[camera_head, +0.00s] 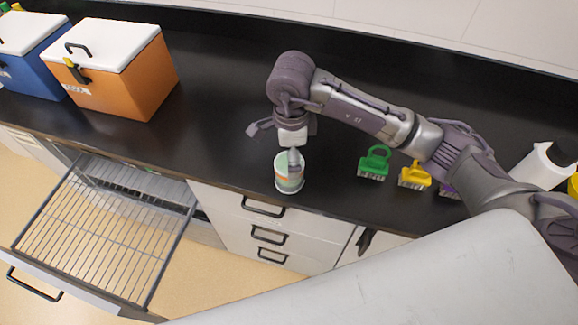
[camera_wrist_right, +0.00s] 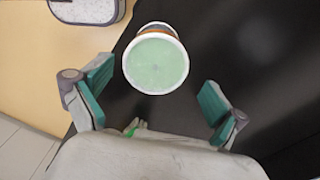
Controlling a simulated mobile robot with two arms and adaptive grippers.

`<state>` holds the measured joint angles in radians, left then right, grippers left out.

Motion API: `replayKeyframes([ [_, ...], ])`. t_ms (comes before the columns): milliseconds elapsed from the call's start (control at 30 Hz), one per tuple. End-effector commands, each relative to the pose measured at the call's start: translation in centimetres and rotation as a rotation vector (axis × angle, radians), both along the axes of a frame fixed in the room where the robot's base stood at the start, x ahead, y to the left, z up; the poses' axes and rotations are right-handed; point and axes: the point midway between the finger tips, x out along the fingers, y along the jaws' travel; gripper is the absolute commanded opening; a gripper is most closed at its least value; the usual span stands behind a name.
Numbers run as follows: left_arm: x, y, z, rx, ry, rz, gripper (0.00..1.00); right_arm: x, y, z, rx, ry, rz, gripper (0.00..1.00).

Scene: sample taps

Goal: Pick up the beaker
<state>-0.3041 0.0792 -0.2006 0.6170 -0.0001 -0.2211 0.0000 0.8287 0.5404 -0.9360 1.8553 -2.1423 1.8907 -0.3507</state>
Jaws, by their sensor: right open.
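The beaker (camera_head: 289,181) stands upright on the black counter near its front edge, with pale green contents and a white rim. In the right wrist view the beaker (camera_wrist_right: 156,60) is seen from above, ahead of and between the spread fingers. My right gripper (camera_wrist_right: 155,103) is open, with green pads on both sides and nothing between them. In the head view my right gripper (camera_head: 293,152) is directly above and slightly behind the beaker, partly overlapping it. I cannot tell whether it touches it. My left gripper is not in view.
A green tagged holder (camera_head: 374,163) and a yellow one (camera_head: 414,176) stand to the right. An orange cooler (camera_head: 140,80) and a blue cooler (camera_head: 32,62) stand at the left. A pulled-out wire rack (camera_head: 95,235) juts out below the counter. The counter left of the beaker is clear.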

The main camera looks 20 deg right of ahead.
Motion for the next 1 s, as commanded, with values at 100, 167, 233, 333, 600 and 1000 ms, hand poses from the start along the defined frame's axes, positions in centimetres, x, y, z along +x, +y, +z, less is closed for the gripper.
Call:
replayKeyframes([
  [100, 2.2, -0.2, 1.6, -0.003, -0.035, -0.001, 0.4, -0.4, 0.3, -1.1, 0.001, 0.008, 0.001, 0.96],
  [167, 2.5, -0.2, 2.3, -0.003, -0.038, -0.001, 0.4, -0.5, 0.5, -2.0, 0.002, 0.009, 0.0, 0.96],
  [233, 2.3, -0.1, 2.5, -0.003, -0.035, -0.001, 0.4, -0.5, 0.6, -3.2, 0.001, 0.006, -0.001, 0.96],
  [333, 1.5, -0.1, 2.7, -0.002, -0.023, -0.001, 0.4, -0.4, 0.6, -4.4, 0.002, 0.004, 0.0, 0.96],
  [600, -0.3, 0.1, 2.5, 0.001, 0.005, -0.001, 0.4, -0.4, 0.5, -5.0, 0.001, 0.001, 0.001, 0.96],
  [1000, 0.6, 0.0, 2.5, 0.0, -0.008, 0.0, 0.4, -0.3, 0.5, -4.9, 0.002, 0.001, 0.001, 0.36],
])
